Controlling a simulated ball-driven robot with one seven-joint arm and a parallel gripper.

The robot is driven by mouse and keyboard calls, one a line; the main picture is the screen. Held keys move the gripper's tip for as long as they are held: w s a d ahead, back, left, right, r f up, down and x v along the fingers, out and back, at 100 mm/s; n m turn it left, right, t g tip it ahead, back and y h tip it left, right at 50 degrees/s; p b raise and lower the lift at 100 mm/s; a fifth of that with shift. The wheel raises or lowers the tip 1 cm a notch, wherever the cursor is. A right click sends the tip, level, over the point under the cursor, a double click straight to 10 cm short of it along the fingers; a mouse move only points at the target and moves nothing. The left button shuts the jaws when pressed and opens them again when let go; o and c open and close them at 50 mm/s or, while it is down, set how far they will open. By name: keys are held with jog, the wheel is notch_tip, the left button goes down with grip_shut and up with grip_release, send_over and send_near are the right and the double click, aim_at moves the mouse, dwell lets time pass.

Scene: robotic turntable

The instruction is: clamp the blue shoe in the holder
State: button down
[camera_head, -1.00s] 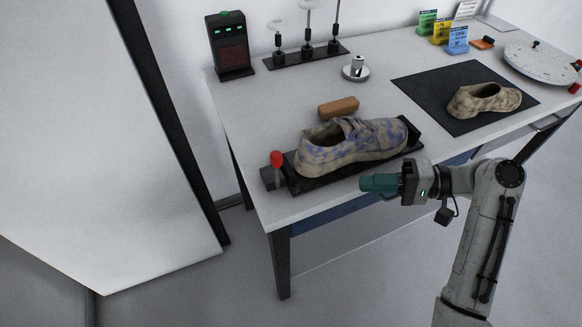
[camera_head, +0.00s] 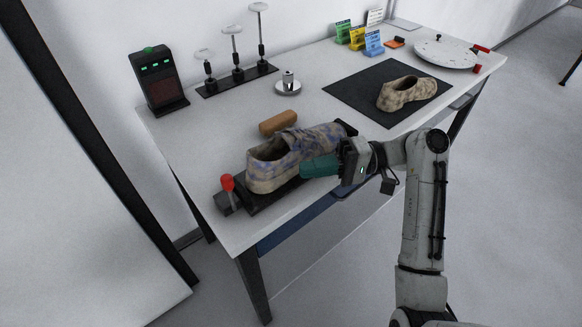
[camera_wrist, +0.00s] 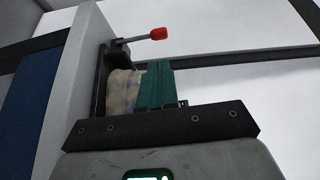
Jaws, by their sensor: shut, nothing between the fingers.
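The blue shoe (camera_head: 270,172), beige with blue patches, sits on the black holder (camera_head: 266,198) near the table's front edge, toe to the right. The holder has a red-knobbed lever (camera_head: 227,183) at its left end; the knob (camera_wrist: 158,33) also shows in the wrist view. My gripper (camera_head: 304,169), with teal fingers, is shut and empty in front of the shoe, overlapping its side in the head view. In the wrist view my fingers (camera_wrist: 155,85) stand beside the pale shoe side (camera_wrist: 120,92). I cannot tell whether they touch it.
A second beige shoe (camera_head: 408,93) lies on a black mat (camera_head: 345,90) at right. A brown block (camera_head: 278,123) lies behind the blue shoe. A round white turntable (camera_head: 445,54) is at far right. A dark device with green lights (camera_head: 160,80) and a stand rack (camera_head: 238,78) are at the back.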

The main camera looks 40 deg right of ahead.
jog(key=p, duration=0.2)
send_near(231, 196)
jog(key=w+a+r, duration=0.3)
jog(key=a, duration=0.2)
jog(key=shift+r, duration=0.2)
